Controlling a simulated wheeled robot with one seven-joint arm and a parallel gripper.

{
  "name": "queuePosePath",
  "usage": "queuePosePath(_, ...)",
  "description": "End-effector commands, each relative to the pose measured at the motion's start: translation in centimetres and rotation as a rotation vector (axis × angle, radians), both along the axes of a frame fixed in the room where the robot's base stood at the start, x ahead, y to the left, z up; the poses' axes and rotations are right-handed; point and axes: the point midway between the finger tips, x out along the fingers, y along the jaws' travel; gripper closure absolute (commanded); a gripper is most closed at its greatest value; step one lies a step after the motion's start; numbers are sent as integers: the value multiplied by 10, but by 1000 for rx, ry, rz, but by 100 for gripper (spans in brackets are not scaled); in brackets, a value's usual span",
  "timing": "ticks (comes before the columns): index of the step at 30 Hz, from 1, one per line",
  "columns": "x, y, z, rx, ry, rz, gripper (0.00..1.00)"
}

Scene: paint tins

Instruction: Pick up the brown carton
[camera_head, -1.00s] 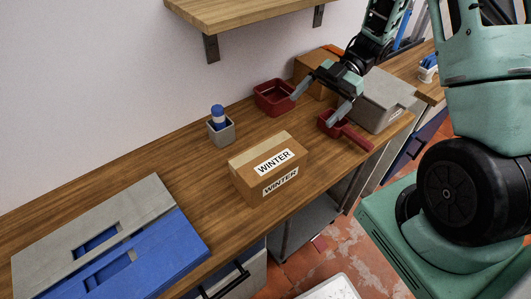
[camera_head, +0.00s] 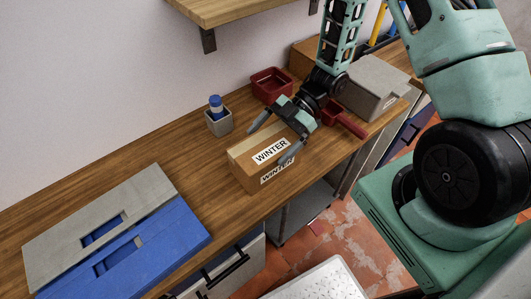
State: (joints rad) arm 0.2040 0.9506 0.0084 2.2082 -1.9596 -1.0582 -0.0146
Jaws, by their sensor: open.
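The brown carton (camera_head: 244,170) sits on the wooden worktop, with white labels reading "WINTER" on its top and front side. My gripper (camera_head: 268,146) is open, its two grey fingers spread over the right part of the carton. One finger reaches toward the carton's back edge, the other comes down by its front right side and partly covers the front label. The carton's right end is hidden behind my gripper. I cannot tell whether the fingers touch the carton.
A grey cup with a blue-capped bottle (camera_head: 217,114) stands behind the carton. A red bin (camera_head: 270,82) and a red scoop-like item (camera_head: 345,120) lie beyond my gripper, near a grey box (camera_head: 372,84). A shelf (camera_head: 240,12) hangs above.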

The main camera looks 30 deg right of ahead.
Motion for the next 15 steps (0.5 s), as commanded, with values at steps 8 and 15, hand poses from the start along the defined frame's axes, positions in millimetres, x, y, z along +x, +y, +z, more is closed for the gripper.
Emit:
queuePosePath(8, -3, 18, -9, -1, -1, -1, 0)
queuePosePath(15, -3, 18, -9, 0, 0, -1, 25)
